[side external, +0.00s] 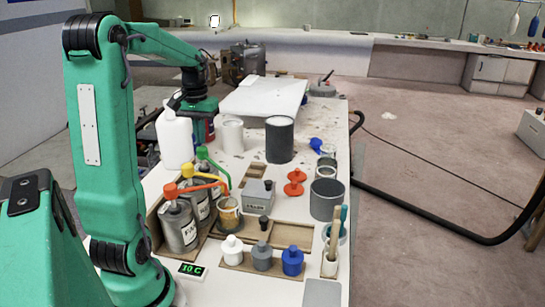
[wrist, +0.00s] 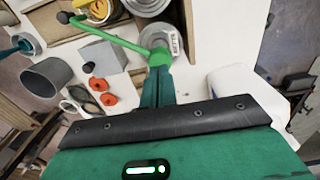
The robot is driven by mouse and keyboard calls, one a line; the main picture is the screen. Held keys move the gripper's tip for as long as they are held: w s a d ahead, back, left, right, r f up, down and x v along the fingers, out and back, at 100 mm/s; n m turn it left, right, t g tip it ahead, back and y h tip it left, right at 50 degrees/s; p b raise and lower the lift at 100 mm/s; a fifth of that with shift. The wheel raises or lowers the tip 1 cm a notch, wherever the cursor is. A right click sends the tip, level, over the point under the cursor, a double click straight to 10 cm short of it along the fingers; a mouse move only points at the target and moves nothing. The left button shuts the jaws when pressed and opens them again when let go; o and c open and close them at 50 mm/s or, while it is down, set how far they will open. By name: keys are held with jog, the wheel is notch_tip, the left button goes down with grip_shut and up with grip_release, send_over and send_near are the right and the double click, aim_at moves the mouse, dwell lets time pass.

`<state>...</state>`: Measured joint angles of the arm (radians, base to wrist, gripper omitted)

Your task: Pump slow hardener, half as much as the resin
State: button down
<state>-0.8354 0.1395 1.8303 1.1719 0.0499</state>
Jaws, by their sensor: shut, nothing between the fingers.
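Several grey bottles with pump heads stand in a wooden rack in the side view: an orange-red pump (side external: 172,190), a yellow pump (side external: 188,170) and a green pump (side external: 203,153). The front bottle (side external: 180,227) has a label too small to read surely. A mixing cup (side external: 229,215) with amber on it stands beside the pumps, near the spout ends. In the wrist view my gripper (wrist: 160,75) is shut and empty, with its fingertips at the green pump head (wrist: 159,52); I cannot tell if they touch. The side view does not show the fingertips clearly.
A white jug (side external: 175,140), a white cup (side external: 232,136) and a dark can (side external: 279,139) stand behind the rack. A grey block (side external: 258,195), orange piece (side external: 295,182) and grey cup (side external: 326,199) lie to the right. Small capped bottles (side external: 262,256) and a "10 C" display (side external: 191,269) are in front.

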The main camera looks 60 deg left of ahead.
jog(key=shift+r, duration=1.5)
jog(key=shift+w+d+r, duration=0.1)
jog(key=shift+d, duration=0.15)
jog(key=s+d+m+t, duration=0.2)
jog(key=d+m, duration=0.2)
jog(key=d, duration=1)
jog(key=s+d+m+t, duration=0.2)
jog(key=d+m, duration=0.3)
jog(key=d, duration=1)
jog(key=shift+s+t, duration=0.35)
jog(key=shift+t, duration=0.45)
